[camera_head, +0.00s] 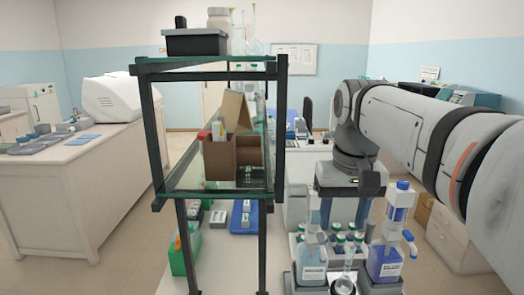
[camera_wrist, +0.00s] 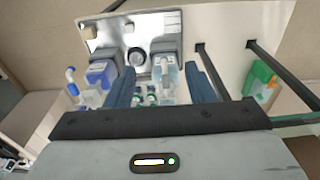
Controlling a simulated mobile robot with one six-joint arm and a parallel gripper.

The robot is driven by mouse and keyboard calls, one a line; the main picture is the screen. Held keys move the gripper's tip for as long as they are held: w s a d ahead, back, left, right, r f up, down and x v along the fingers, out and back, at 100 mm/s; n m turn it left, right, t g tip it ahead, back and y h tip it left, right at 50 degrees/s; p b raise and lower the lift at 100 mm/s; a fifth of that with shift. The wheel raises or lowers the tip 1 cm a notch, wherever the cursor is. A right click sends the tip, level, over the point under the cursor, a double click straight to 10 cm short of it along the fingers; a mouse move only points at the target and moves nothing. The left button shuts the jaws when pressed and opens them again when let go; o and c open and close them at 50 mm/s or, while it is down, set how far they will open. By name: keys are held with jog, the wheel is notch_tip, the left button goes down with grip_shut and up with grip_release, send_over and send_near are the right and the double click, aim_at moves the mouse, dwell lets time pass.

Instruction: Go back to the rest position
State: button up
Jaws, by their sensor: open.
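My gripper (camera_head: 345,212) hangs from the arm on the right of the head view, above the bench with the bottles. Its two blue-grey fingers point down and stand apart, with nothing between them. In the wrist view my gripper (camera_wrist: 163,88) also shows open, its fingers spread on either side of several small green-capped bottles (camera_wrist: 150,97) that lie below. The fingers look clear of these bottles, though the exact height is hard to tell.
A blue-labelled wash bottle (camera_head: 385,262) and a pale one (camera_head: 311,265) stand close below my gripper. A dark-framed glass shelf (camera_head: 190,180) with a cardboard box (camera_head: 219,158) rises to the left. A green box (camera_wrist: 261,80) sits beyond the shelf posts. Floor shows at left.

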jog(key=s+f+t, duration=0.1)
jog(key=s+f, duration=0.4)
jog(key=f, duration=0.3)
jog(key=s+f+t, duration=0.1)
jog(key=s+f, duration=0.4)
jog(key=f, duration=0.4)
jog(key=shift+s+d, duration=0.2)
jog(key=shift+d, duration=0.05)
jog(key=shift+c, duration=0.6)
